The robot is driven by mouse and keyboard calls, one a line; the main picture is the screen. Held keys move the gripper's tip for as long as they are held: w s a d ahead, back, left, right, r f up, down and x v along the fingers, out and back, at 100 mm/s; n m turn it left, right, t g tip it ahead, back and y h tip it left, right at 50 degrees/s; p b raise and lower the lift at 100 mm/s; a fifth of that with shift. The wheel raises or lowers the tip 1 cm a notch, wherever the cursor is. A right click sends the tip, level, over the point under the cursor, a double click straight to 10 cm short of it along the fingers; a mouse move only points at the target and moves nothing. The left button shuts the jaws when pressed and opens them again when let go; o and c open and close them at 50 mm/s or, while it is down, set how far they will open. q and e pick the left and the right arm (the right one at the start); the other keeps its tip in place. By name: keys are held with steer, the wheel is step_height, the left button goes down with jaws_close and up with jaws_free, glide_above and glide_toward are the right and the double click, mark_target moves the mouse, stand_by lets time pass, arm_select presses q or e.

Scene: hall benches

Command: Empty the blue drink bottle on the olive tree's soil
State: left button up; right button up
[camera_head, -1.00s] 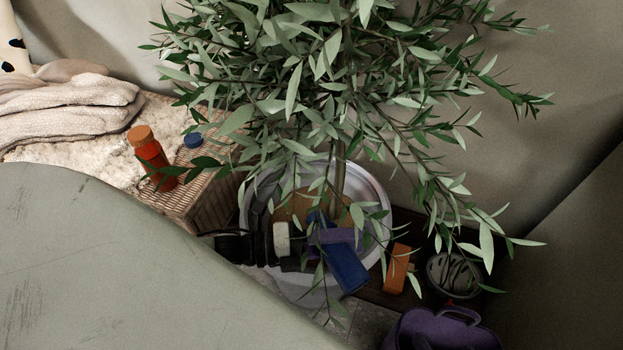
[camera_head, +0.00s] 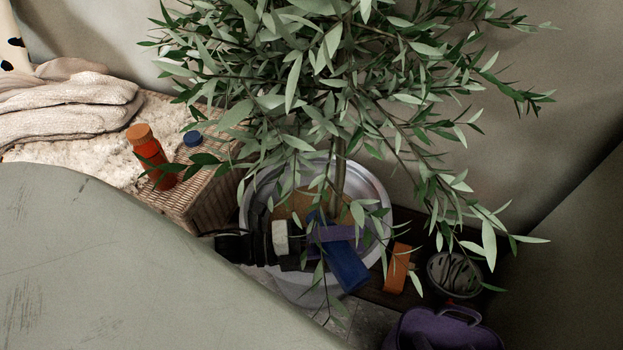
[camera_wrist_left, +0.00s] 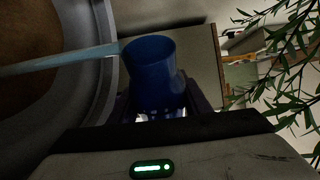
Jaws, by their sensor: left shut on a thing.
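The olive tree (camera_head: 338,185) stands in a silver metal pot (camera_head: 378,190) with brown soil (camera_head: 290,207), partly hidden by leaves. My left gripper (camera_head: 335,245) is shut on the blue drink bottle (camera_head: 347,268) at the pot's near side. The bottle is tilted, its upper end towards the soil. In the left wrist view the bottle (camera_wrist_left: 155,85) is uncapped, and a pale blue stream (camera_wrist_left: 60,60) runs from its mouth across the pot rim to over the soil (camera_wrist_left: 40,35). The liquid left inside cannot be seen. My right gripper is not in view.
A blue cap (camera_head: 193,139) and an orange bottle (camera_head: 151,157) are on the wicker surface (camera_head: 205,195) at left, beside knitted cloth (camera_head: 70,105).

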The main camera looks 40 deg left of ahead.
arm_select(q)
steer(key=shift+a+r+n, duration=0.15)
steer(key=shift+r+n, duration=0.4)
steer(key=shift+n, duration=0.25)
stand_by(0.9)
